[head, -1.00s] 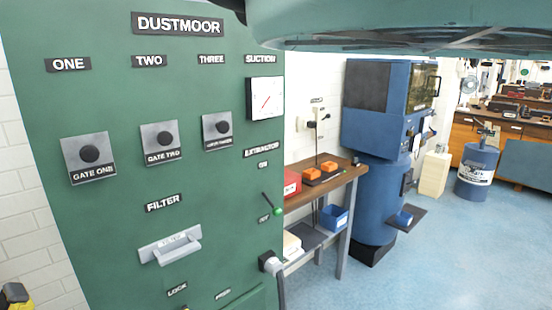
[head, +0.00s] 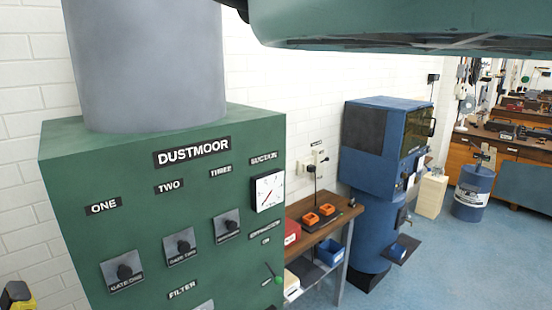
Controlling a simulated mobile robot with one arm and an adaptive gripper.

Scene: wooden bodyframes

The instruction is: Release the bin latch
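The green Dustmoor cabinet (head: 140,225) fills the left of the head view, with its top and upper front showing. No bin latch shows; the cabinet's lower part is below the bottom edge of the picture. The front carries three knobs on grey plates, gate one (head: 124,272), gate two (head: 181,247) and a third (head: 228,227). Below the extractor label is a small lever with a green tip (head: 277,281). The filter label (head: 182,290) is near the bottom edge, with only the top of the filter handle below it. My gripper is not in view.
A wide grey duct (head: 150,65) rises from the cabinet top. To the right are a workbench (head: 335,222) with orange items, a blue machine (head: 385,150) and a blue drum (head: 474,190). Blue floor (head: 440,265) is open at the lower right.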

